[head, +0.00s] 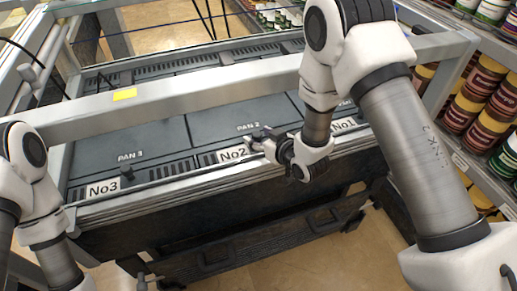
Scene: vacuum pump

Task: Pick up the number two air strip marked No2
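The number two air strip is a dark slotted strip along the front edge of the black top, below PAN 2. Its white No2 label (232,154) faces up. My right gripper (256,141) is at the strip just right of this label, its fingertips low over the surface. The fingers are small and dark, and I cannot tell if they are shut on anything. The part of the strip under the gripper is hidden. My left arm hangs at the left edge, and its gripper cannot be made out clearly.
The No3 strip (102,189) with a small black knob lies to the left, and the No1 label (343,124) to the right. A grey frame bar (200,92) with a yellow sticker crosses above the pans. Shelves of jars (478,90) stand at the right.

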